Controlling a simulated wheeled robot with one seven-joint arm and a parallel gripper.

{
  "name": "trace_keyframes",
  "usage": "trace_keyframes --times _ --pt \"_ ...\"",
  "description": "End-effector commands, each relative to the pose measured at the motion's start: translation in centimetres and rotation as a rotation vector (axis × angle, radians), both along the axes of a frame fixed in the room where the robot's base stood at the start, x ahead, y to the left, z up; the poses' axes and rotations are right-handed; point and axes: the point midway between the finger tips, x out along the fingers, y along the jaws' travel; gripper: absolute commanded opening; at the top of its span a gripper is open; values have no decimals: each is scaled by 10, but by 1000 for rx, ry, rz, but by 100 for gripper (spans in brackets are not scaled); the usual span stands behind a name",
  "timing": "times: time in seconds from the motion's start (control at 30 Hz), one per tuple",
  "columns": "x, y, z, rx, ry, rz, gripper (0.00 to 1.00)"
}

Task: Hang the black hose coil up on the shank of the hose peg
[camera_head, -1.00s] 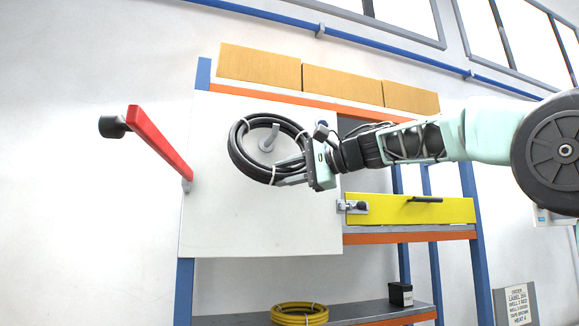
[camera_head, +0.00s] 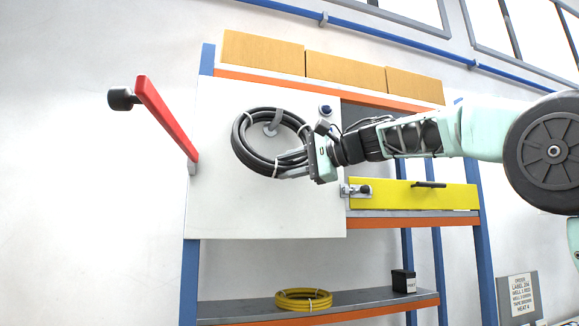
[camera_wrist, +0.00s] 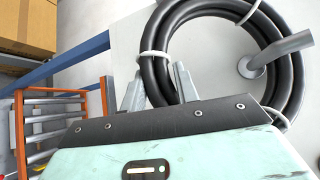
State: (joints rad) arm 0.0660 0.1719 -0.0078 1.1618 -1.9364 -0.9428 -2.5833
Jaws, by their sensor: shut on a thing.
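The black hose coil (camera_head: 242,150) is a ring bound with light ties, held upright before the white board. My gripper (camera_head: 285,170) is shut on its lower right side in the head view. The grey hose peg (camera_head: 275,121) sticks out from the board inside the ring's opening, near the upper part of the ring. In the wrist view the coil (camera_wrist: 157,70) lies at the fingers, and the peg (camera_wrist: 282,51) shows within the ring, its outer end overlapping the front of the hose. Whether the hose touches the shank I cannot tell.
A red lever (camera_head: 165,118) with a black knob juts out left of the board. A yellow panel (camera_head: 400,196) with a latch is right of my gripper. A yellow hose coil (camera_head: 303,300) and a black box (camera_head: 403,281) stand on the lower shelf.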

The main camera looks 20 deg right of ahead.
Motion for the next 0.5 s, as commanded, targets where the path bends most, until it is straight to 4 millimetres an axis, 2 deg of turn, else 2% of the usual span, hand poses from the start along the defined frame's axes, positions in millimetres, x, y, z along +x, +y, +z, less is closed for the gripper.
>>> trace_keyframes --times 0.37,0.4,0.47,0.5 --pt "0 0 -2 -2 5 1 0" --pt "0 0 -3 -2 5 2 41" --pt "0 0 -3 -3 4 2 56" --pt "0 0 -2 -3 4 2 56"
